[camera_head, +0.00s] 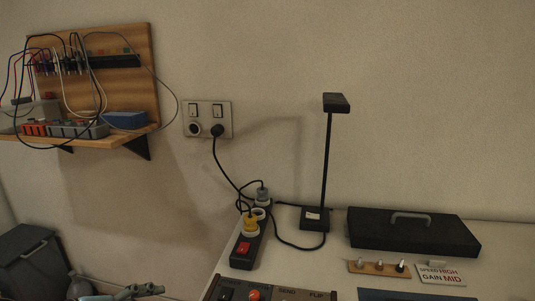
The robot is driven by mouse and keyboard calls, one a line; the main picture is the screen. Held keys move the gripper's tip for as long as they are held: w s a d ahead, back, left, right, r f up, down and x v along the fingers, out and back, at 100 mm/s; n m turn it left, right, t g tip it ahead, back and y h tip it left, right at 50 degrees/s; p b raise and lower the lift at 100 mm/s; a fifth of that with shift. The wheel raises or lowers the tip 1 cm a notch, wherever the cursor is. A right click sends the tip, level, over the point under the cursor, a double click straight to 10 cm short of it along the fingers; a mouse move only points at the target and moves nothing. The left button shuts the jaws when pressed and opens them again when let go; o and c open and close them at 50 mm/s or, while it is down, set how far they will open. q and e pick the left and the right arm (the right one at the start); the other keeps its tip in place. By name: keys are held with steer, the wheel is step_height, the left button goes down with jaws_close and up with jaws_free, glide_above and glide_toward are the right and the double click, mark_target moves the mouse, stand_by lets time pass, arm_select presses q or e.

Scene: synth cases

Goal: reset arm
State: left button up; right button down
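Part of what looks like my own arm shows at the bottom edge, left of the table, in light grey and teal.
A white table (201,293) bears a black lamp (326,160), a black case (412,233), a power strip (245,248) and a control box (270,293). A wooden wall shelf (134,132) holds wired parts. A dark bin (28,262) stands lower left.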

arm_select(q)
steer(key=s+a+r+m+g+y, duration=0.1)
steer(key=s+a+m+g+y, duration=0.25)
steer(key=s+m, duration=0.65)
steer(key=s+a+r+m+g+y, duration=0.25)
steer(key=s+a+m, duration=0.25)
steer(key=s+m, duration=0.5)
steer(key=s+a+f+x, duration=0.1)
steer(key=s+x, duration=0.2)
steer(key=x, duration=1)
steer(key=s+a+x, duration=0.1)
steer(key=s+x, duration=0.1)
steer(key=x, duration=1)
steer(key=s+a+f+g, duration=0.1)
steer(key=s+f, duration=1.7)
steer(key=s, duration=0.2)
steer(key=shift+a+f+n+y+b, duration=0.2)
steer(key=shift+n+y+b, duration=0.1)
steer(key=shift+b, duration=0.1)
